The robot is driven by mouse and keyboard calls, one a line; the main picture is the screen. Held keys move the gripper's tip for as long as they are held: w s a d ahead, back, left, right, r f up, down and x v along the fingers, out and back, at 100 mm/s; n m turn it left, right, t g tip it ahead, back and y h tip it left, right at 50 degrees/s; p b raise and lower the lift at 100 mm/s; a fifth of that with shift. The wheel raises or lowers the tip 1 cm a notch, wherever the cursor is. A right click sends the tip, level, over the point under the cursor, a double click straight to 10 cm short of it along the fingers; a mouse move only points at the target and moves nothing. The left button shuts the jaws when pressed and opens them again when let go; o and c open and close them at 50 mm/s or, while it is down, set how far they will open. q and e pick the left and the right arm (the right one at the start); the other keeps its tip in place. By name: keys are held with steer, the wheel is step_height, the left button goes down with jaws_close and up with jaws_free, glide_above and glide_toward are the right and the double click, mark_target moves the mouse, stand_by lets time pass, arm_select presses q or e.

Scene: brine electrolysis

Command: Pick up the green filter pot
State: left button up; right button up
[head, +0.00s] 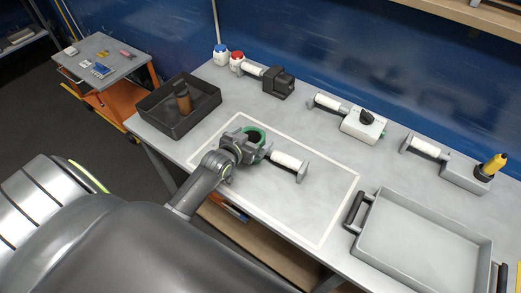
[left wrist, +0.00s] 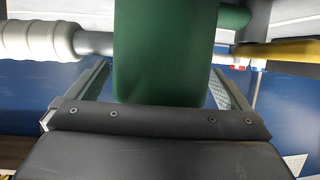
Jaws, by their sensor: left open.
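The green filter pot (head: 257,130) is at the table's marked work area, mostly hidden behind my left gripper in the head view, with its green rim showing. In the left wrist view the pot's green body (left wrist: 163,50) fills the space between the two fingers. My left gripper (head: 243,141) is open, with one finger on each side of the pot; contact cannot be told. A white ribbed handle (head: 288,160) lies right beside the pot, and it also shows in the left wrist view (left wrist: 40,41). My right gripper is not in view.
A dark tray (head: 157,120) with a brown bottle (head: 183,98) is at the left. A large grey tray (head: 425,245) is at the right. A black device (head: 279,84) and a white box (head: 362,126) stand along the back. The right part of the white-outlined area is clear.

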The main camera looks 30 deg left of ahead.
arm_select(q)
steer(key=c, duration=1.1)
steer(key=shift+c, duration=0.9)
steer(key=shift+r, duration=0.15)
